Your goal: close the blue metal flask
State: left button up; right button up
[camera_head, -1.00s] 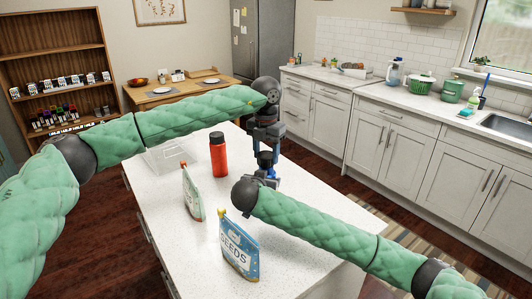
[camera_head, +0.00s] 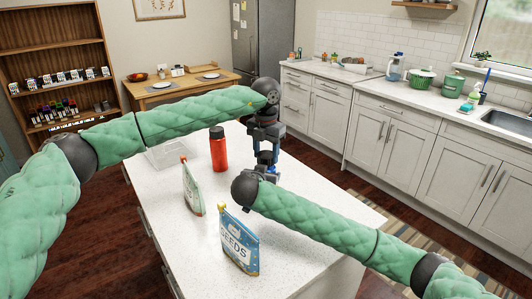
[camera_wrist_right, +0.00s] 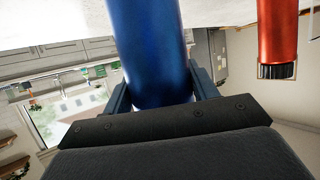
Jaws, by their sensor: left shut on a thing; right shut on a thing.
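The blue metal flask (camera_wrist_right: 150,50) fills the middle of the right wrist view, between the fingers of my right gripper (camera_wrist_right: 165,95), which is shut on it. In the head view, my left gripper (camera_head: 265,155) points down just above my right gripper, lined up over the flask. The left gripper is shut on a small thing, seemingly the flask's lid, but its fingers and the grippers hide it. The flask's top end is hidden too, so I cannot tell whether lid and neck touch.
A red flask with a black cap (camera_head: 218,150) stands on the white island top (camera_head: 305,255), left of the grippers. A green-and-white packet (camera_head: 193,190), a blue seeds packet (camera_head: 239,243) and a clear tray (camera_head: 168,154) also stand there. The right part of the top is clear.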

pick_arm(q)
jog(key=shift+f, duration=0.6)
pick_arm(e)
grip_shut()
pick_arm(q)
jog(key=m, duration=0.6)
jog(key=shift+m, duration=0.4)
jog(key=o, duration=1)
jog(key=shift+c, duration=0.2)
jog(key=shift+r, duration=2.3)
